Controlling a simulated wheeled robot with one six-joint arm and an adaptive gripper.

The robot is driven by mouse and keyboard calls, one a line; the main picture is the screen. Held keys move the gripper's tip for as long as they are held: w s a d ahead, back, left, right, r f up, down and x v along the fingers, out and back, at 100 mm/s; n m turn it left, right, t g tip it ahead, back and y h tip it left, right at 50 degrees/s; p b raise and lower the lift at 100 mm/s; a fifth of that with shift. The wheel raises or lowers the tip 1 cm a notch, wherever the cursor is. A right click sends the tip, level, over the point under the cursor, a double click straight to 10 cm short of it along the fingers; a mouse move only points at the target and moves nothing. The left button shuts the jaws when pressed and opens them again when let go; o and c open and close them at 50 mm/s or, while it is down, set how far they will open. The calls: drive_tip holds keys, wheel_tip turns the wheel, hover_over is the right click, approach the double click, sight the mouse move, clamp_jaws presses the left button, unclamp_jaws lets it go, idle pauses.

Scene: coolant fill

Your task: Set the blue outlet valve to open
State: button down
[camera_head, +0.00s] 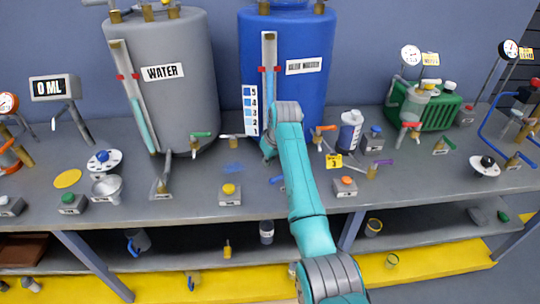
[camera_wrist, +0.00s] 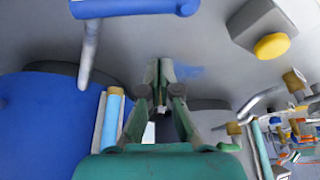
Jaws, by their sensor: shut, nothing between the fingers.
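The blue valve handle (camera_wrist: 135,8) is a bar that runs along the upper left edge of the wrist view, with a grey pipe (camera_wrist: 90,50) beneath it. In the head view a small part of a blue handle (camera_head: 277,180) shows beside my arm, mostly hidden. The blue tank (camera_head: 295,90) stands behind my arm; it also fills the lower left of the wrist view (camera_wrist: 45,125). My gripper (camera_wrist: 160,68) is shut and empty, with its fingertips apart from the blue handle, to its lower right. In the head view my arm hides the gripper.
A button box with a yellow button (camera_head: 229,190) stands left of my arm; one with an orange button (camera_head: 346,183) stands right. An orange-handled valve (camera_head: 322,130) and a white-and-blue bottle (camera_head: 350,130) are at the right. The grey water tank (camera_head: 175,95) stands left.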

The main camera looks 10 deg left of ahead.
drive_tip(key=shift+s+d+f, duration=0.35)
drive_tip(key=shift+s+d, duration=0.3)
drive_tip(key=shift+d, duration=0.05)
drive_tip(key=shift+s+d+f, duration=0.3)
drive_tip(key=shift+s+d, duration=0.35)
drive_tip(key=shift+d, duration=0.05)
drive_tip(key=shift+d+n, duration=0.15)
drive_tip(key=shift+n, duration=0.15)
